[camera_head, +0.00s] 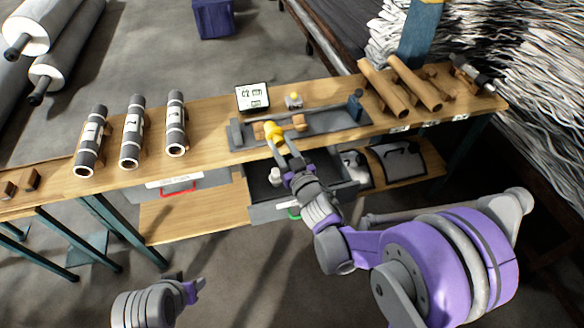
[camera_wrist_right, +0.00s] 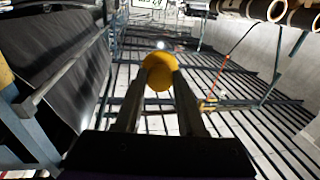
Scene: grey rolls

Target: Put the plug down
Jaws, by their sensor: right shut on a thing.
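The plug (camera_head: 273,130) shows as a yellow rounded piece between the fingertips of my right gripper (camera_head: 278,143). In the right wrist view the plug (camera_wrist_right: 160,72) is a yellow ball, with the two fingers (camera_wrist_right: 158,90) closed against its sides. In the head view it overlaps the front of the grey tray-like fixture (camera_head: 342,124) on the wooden bench; I cannot tell whether it touches it. My left gripper (camera_head: 195,287) is low at the bottom left, away from the bench, and its fingers are too small to read.
Brown tubes (camera_head: 412,82) lie at right. An open drawer (camera_head: 270,212) is below the bench top.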

